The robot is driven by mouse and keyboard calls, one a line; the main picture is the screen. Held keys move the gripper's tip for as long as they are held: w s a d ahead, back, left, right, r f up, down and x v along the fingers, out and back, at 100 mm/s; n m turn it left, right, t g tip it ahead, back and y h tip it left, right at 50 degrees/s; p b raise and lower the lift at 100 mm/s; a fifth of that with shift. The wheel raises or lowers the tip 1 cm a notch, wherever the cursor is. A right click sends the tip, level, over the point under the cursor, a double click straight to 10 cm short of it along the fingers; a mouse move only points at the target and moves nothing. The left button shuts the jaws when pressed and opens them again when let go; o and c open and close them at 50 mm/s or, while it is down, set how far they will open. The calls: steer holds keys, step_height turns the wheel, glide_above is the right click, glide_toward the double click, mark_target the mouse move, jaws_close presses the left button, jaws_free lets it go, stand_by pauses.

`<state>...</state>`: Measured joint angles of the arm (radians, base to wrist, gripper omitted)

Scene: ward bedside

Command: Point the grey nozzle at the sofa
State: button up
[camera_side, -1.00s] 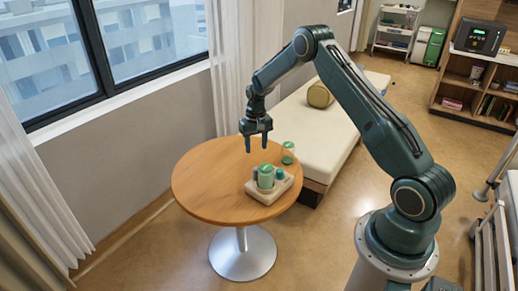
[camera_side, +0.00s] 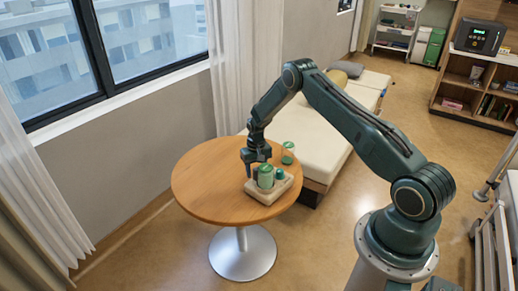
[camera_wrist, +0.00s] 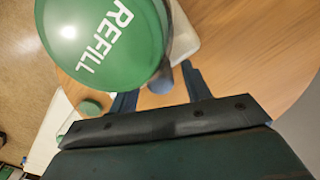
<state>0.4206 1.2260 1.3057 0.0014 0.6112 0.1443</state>
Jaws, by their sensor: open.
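In the side view a cream tray (camera_side: 262,196) on the round table holds a large green container (camera_side: 265,178) and a smaller teal-capped one (camera_side: 280,175). In the wrist view a green lid marked REFILL (camera_wrist: 105,40) fills the upper left. A small grey-blue piece (camera_wrist: 161,78), apparently the grey nozzle, shows beside it, mostly hidden. My gripper (camera_side: 256,170) is low over the tray's left part; in the wrist view its fingers (camera_wrist: 160,88) are apart, one on each side of the grey piece. Contact cannot be told. The cream sofa (camera_side: 315,140) stands behind the table.
A clear jar with green inside (camera_side: 287,153) stands on the table (camera_side: 205,190) behind the tray. The table's left side is clear. A window and curtain are at the left, and shelves (camera_side: 478,90) at the far right.

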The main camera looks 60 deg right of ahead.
mark_target(256, 169)
steer(key=shift+f, duration=0.1)
steer(key=shift+c, duration=0.5)
steer(key=c, duration=0.9)
steer(key=shift+m, duration=1.6)
steer(key=o, duration=1)
step_height(256, 169, up, 14)
